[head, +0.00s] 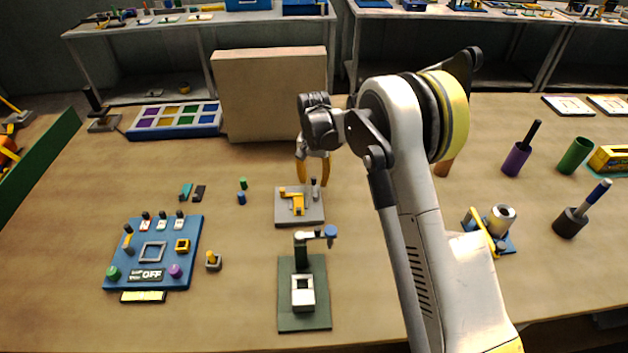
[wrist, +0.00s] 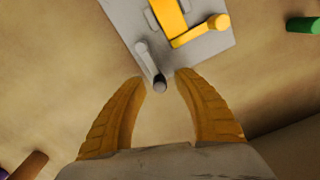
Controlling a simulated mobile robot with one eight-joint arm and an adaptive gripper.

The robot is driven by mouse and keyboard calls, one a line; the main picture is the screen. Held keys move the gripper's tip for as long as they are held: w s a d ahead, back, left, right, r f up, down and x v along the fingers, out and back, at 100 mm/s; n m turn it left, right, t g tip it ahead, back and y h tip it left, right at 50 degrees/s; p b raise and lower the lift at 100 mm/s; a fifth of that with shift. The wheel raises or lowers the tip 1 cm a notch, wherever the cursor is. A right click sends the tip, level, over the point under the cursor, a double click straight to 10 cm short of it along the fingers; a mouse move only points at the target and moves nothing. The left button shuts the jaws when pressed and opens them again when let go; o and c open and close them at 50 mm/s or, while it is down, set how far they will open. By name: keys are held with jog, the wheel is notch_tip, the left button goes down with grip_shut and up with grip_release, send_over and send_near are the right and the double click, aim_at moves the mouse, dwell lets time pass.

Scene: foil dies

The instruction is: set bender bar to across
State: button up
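The bender is a light grey square plate (head: 287,216) near the table's middle, carrying a yellow L-shaped piece (head: 298,203) and an upright grey post or lever (head: 315,190) at its back right. In the wrist view the yellow piece (wrist: 172,18) has an arm ending in a round knob, and the grey lever (wrist: 148,60) has a dark end. I cannot tell which part is the bender bar. My gripper (head: 313,182) is open above the plate's back edge. In the wrist view its fingertips (wrist: 161,77) stand either side of the lever's dark end; contact is not clear.
A green-based press (head: 303,318) stands in front of the bender, and a blue switch panel (head: 125,255) lies to the left. Small green and blue pegs (head: 242,191) are left of the plate. A large tan box (head: 268,95) stands behind.

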aim_at(299, 194)
grip_shut()
jog(key=shift+a, duration=0.1)
dwell(0.3)
jog(key=n, duration=0.1)
jog(key=a+n, duration=0.1)
jog(key=n, duration=0.1)
jog(key=shift+s+a+n, duration=0.15)
jog(key=shift+a+n, duration=0.1)
jog(key=shift+n, duration=0.15)
jog(key=n, duration=0.1)
jog(key=a+n, duration=0.1)
jog(key=n, duration=0.1)
jog(key=s+n, duration=0.1)
jog(key=shift+a+n+b, duration=0.3)
jog(key=shift+a+b, duration=0.05)
jog(key=shift+b, duration=0.05)
jog(key=n, duration=0.1)
jog(key=s+a+n, duration=0.1)
jog(key=n, duration=0.1)
jog(key=s+n, duration=0.1)
jog(key=n, duration=0.1)
jog(key=shift+a, duration=0.2)
jog(key=shift+s+a+n+b, duration=0.15)
jog(key=shift+s+n, duration=0.3)
jog(key=shift+n, duration=0.7)
jog(key=shift+s+a+n+b, duration=0.15)
jog(key=shift+s+n, duration=0.3)
jog(key=shift+n, duration=0.7)
jog(key=shift+d, duration=0.1)
